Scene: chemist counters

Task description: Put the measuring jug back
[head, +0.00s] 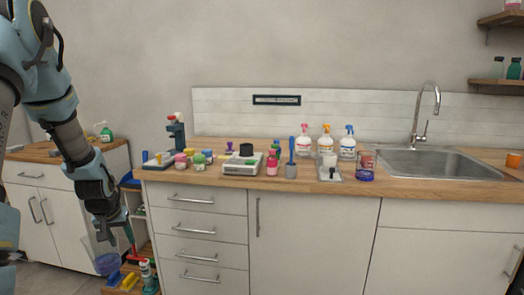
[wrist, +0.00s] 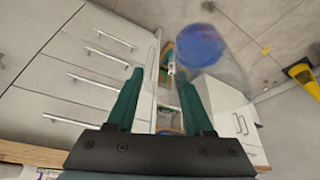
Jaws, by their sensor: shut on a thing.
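The measuring jug (head: 107,262) looks clear with a blue bottom. It hangs low at the left in the head view, in the gap between the two counters. In the wrist view the jug (wrist: 200,45) shows as a blurred blue disc with a faint clear body, beyond the fingers and to their right. My gripper (head: 122,228) is shut on the jug, pointing down from above it. In the wrist view the green fingers of my gripper (wrist: 163,82) stand a little apart. The exact part gripped is hard to make out.
A low shelf (head: 128,287) with bottles and coloured items stands near the jug. The drawer counter (head: 215,196) is on the right and another counter (head: 30,170) is at far left. The worktop holds a scale (head: 242,168), spray bottles (head: 325,145) and a sink (head: 430,160).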

